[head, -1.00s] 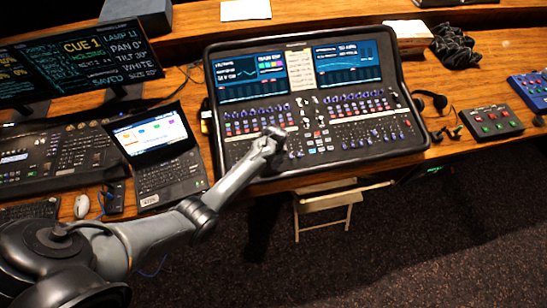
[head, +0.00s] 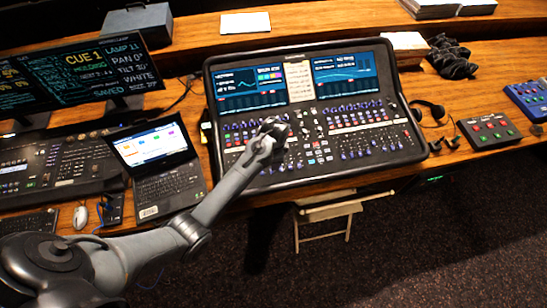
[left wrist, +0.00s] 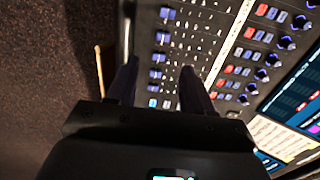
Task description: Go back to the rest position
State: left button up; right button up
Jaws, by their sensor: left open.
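My left arm comes in from the lower left in the head view, and my left gripper (head: 276,127) is over the left-middle part of the mixing desk (head: 412,152). In the left wrist view my left gripper (left wrist: 158,82) shows two dark fingers spread apart with nothing between them. Faders and buttons of the mixing desk (left wrist: 215,35) lie beyond the fingers. I cannot tell whether the fingertips touch the desk surface. My right gripper is in neither view.
Headphones (head: 430,110) and a small button box (head: 488,131) lie to the right. A folding chair (head: 322,212) stands in front. Dark carpet (head: 420,240) is clear at lower right.

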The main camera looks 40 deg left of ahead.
pick_arm(q)
jog(key=shift+r, duration=0.2)
dwell(0.3)
jog(key=shift+g, duration=0.9)
jog(key=s+f, duration=0.2)
jog(key=s+f+p, duration=0.1)
jog(key=s+f, duration=0.1)
jog(key=s, duration=0.1)
jog(key=s+f, duration=0.1)
jog(key=s, duration=0.2)
jog(key=shift+s+f+p, duration=0.1)
jog(key=shift+f+p, duration=0.25)
jog(key=shift+f, duration=0.05)
jog(key=s+d+r+p, duration=0.1)
jog(key=s+d+p, duration=0.1)
jog(key=s, duration=0.7)
jog(key=s+d+r+p, duration=0.1)
jog(key=s+p, duration=0.1)
jog(key=s, duration=0.7)
jog(key=d+r+n+t, duration=0.2)
jog(key=r+n, duration=0.1)
jog(key=r, duration=0.6)
jog(key=d+r+n+t+h+p, duration=0.1)
jog(key=d+r+n+t, duration=0.1)
jog(key=r, duration=0.7)
jog(key=shift+d+r+n+t, duration=0.25)
jog(key=shift+d+n, duration=0.25)
jog(key=shift+d, duration=0.3)
